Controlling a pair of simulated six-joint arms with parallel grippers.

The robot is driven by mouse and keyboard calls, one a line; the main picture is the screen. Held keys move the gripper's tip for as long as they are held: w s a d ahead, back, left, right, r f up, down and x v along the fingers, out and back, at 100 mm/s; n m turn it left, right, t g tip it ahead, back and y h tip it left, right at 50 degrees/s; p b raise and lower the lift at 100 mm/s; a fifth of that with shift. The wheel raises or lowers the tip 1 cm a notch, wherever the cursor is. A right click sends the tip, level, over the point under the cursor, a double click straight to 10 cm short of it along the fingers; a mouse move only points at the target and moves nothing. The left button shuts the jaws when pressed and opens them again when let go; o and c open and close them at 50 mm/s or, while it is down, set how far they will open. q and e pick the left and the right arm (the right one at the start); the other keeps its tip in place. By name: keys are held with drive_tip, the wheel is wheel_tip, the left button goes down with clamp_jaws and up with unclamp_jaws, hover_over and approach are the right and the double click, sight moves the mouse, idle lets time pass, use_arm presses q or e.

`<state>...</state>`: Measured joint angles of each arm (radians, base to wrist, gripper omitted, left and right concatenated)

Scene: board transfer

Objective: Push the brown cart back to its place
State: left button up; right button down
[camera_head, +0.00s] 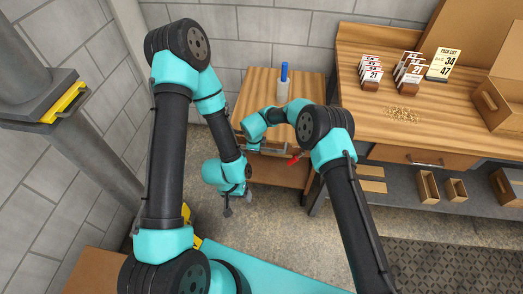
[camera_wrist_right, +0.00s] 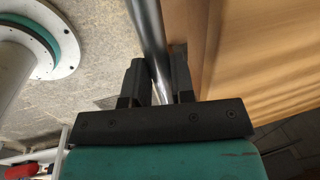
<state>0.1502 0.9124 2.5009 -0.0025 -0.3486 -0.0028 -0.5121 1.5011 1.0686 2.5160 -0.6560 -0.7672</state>
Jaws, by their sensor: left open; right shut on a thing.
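The brown cart (camera_head: 300,84) stands against the back wall, left of the wooden counter. Its lower shelf (camera_head: 285,172) shows below the top. My right gripper (camera_wrist_right: 155,75) is shut on the cart's metal handle bar (camera_wrist_right: 147,30); the bar runs between its two fingers in the right wrist view. In the head view the handle (camera_head: 270,150) shows at the cart's front edge, partly covered by my right arm. My left gripper (camera_head: 238,205) is open and empty, low over the floor in front of the cart.
A clear container with a blue item (camera_head: 283,82) stands on the cart. The wooden counter (camera_head: 385,135) holds card racks, a pack list sign and a box. Small wooden bins (camera_head: 427,187) sit below. A grey post (camera_head: 75,130) stands at the left.

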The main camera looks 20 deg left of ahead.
drive_tip(key=shift+w+r, duration=0.1)
drive_tip(key=shift+w, duration=0.25)
drive_tip(key=c, duration=1)
unclamp_jaws()
drive_tip(key=shift+o, duration=0.2)
drive_tip(key=shift+s, duration=0.1)
drive_tip(key=s+r, duration=0.3)
drive_tip(key=r, duration=1.4)
drive_tip(key=shift+s+d, duration=0.2)
drive_tip(key=shift+d, duration=0.1)
